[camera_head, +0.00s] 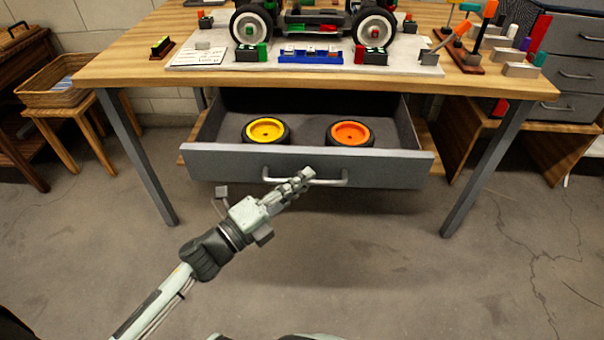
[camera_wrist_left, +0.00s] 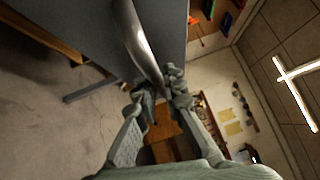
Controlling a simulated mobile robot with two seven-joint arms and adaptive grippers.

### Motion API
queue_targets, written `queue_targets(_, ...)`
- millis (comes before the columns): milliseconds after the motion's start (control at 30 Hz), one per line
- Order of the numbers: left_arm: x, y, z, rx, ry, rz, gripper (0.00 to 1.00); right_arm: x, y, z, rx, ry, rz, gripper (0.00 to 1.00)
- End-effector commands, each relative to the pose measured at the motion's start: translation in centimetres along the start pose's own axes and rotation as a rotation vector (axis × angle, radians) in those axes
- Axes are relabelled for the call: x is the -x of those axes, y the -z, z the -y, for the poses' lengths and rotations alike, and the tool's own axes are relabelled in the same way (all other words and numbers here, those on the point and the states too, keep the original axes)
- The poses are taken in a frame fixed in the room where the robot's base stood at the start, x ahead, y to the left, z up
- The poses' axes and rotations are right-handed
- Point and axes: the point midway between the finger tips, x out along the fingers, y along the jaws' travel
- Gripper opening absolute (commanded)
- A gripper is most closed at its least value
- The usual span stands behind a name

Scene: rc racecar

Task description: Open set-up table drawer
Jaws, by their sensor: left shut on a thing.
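The set-up table drawer (camera_head: 220,163) is grey and stands pulled out under the wooden table top (camera_head: 120,68). Its inside shows, with a yellow-rimmed wheel (camera_head: 265,130) and an orange-rimmed wheel (camera_head: 350,134) lying flat in it. The silver bar handle (camera_head: 330,183) is on the drawer front. My left gripper (camera_head: 304,176) is at the handle's middle, shut on it. In the left wrist view the handle (camera_wrist_left: 140,40) runs between the fingertips (camera_wrist_left: 158,85). My right gripper is in neither view.
An RC car chassis (camera_head: 312,22) stands on a light board on the table. Table legs (camera_head: 140,160) flank the drawer. A wicker basket (camera_head: 62,94) on a stool is at left, a grey drawer cabinet (camera_head: 572,75) at right. The floor in front is clear.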

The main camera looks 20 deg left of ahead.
Motion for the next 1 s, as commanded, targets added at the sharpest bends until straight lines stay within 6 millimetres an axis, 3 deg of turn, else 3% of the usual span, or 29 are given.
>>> queue_targets(367,0.1,-0.1,0.0,-0.001,-0.001,0.003,0.00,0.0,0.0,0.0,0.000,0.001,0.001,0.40)
queue_targets(400,0.1,-0.1,0.0,-0.001,-0.001,0.003,0.14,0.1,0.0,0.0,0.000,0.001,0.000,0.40)
queue_targets(433,0.1,-0.1,0.0,-0.001,-0.001,0.002,0.18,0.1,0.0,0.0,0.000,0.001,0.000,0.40)
queue_targets(767,0.3,0.0,0.0,0.000,-0.001,0.001,0.18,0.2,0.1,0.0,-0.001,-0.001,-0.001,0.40)
queue_targets(1000,3.7,0.1,-0.2,0.001,-0.005,0.002,0.18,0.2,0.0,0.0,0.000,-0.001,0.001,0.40)
